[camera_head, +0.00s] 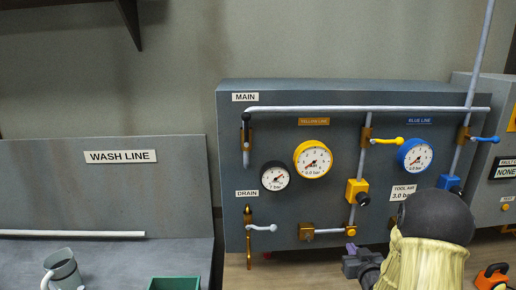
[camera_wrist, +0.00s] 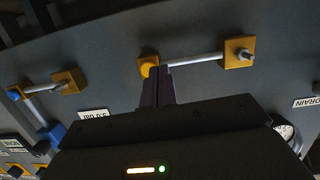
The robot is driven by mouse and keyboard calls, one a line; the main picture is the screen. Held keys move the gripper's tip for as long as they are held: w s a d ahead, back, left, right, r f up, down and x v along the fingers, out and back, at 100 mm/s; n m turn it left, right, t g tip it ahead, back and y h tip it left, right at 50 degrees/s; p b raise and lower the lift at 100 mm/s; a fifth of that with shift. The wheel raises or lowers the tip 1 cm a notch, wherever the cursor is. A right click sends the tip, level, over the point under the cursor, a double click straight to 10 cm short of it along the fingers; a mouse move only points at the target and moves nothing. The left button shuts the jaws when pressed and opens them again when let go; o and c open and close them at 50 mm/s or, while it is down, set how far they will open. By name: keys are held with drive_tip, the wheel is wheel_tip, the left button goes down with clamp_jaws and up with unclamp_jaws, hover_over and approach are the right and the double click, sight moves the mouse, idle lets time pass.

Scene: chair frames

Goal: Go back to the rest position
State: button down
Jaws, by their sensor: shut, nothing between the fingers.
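My gripper (camera_head: 351,248) is low in front of the grey panel (camera_head: 290,215) in the head view, just under the lower end of the yellow line's pipe. In the wrist view its dark purple fingers (camera_wrist: 158,85) are together with nothing between them. The fingertips appear close to a yellow-orange fitting (camera_wrist: 149,66) and a grey pipe (camera_wrist: 195,60). Whether they touch these I cannot tell. My arm covers the panel's lower right part in the head view.
The panel carries a yellow gauge (camera_head: 313,159), a blue gauge (camera_head: 415,155), a yellow lever (camera_head: 387,141), a blue lever (camera_head: 485,139), a yellow regulator (camera_head: 357,192) and a drain lever (camera_head: 262,228). A jug (camera_head: 64,270) and green box (camera_head: 174,283) are at left.

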drive_tip(key=s+a+g, duration=0.6)
drive_tip(key=s+a, duration=0.1)
drive_tip(key=s, duration=0.5)
drive_tip(key=s+a+g, duration=0.7)
drive_tip(key=s+a, duration=0.1)
drive_tip(key=s, duration=0.5)
drive_tip(key=shift+s+a+r, duration=0.25)
idle(0.9)
